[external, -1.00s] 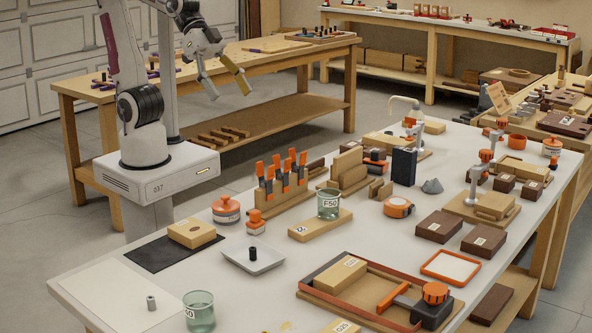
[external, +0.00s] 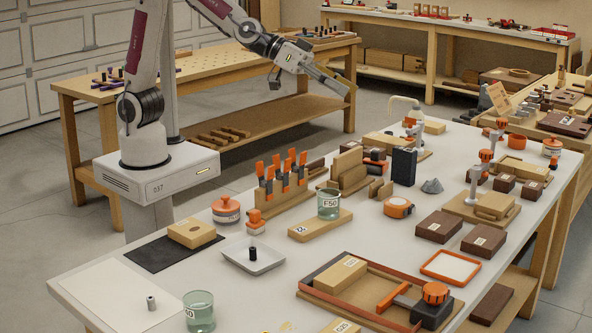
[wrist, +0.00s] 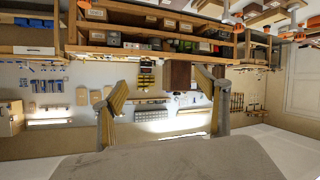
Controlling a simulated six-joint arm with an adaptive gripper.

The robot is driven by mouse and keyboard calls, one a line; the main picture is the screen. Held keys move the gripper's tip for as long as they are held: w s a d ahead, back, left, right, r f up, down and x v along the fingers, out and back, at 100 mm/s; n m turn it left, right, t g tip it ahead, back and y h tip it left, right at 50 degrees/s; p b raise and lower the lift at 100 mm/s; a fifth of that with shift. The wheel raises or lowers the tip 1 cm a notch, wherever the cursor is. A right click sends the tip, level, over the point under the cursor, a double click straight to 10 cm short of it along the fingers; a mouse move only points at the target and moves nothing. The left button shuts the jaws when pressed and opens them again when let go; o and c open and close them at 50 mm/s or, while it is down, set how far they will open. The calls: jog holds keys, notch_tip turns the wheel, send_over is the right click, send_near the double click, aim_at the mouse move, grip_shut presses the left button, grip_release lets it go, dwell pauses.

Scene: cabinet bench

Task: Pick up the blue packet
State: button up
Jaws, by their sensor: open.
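No clearly blue packet can be made out on the bench in the external view. A dark, upright box (external: 404,166) stands near the bench's middle; its colour looks near black, and I cannot tell if it is the packet. My gripper (external: 311,84) is in the air beyond the bench's back edge, up and left of that box, open and empty. In the wrist view its two tan-padded fingers (wrist: 158,108) are wide apart with nothing between them, facing a far wall with shelves.
An orange-handled tool rack (external: 284,188), a glass beaker (external: 329,204) and a tan slotted block (external: 348,171) stand around the bench's middle. Brown boxes (external: 440,226) lie to the right. A framed tray (external: 330,276) is in front.

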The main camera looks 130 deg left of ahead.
jog(key=w+a+f+n+y, duration=0.1)
jog(key=w+a+f+y, duration=0.1)
jog(key=a, duration=0.3)
jog(key=w+a+f+n+y, duration=0.2)
jog(key=w+a, duration=0.1)
jog(key=a, duration=0.3)
jog(key=n+g+y, duration=0.7)
jog(key=g+y, duration=0.2)
jog(key=y, duration=0.1)
send_over(401, 151)
jog(key=d, duration=0.3)
notch_tip(401, 151, down, 17)
jog(key=shift+s, duration=0.25)
jog(key=shift+d, duration=0.1)
jog(key=shift+f, duration=2.85)
jog(key=shift+f, duration=0.1)
jog(key=shift+f, duration=0.45)
jog(key=shift+w+a, duration=0.25)
jog(key=shift+a, duration=1)
jog(key=shift+w+a, duration=0.25)
jog(key=shift+a, duration=0.95)
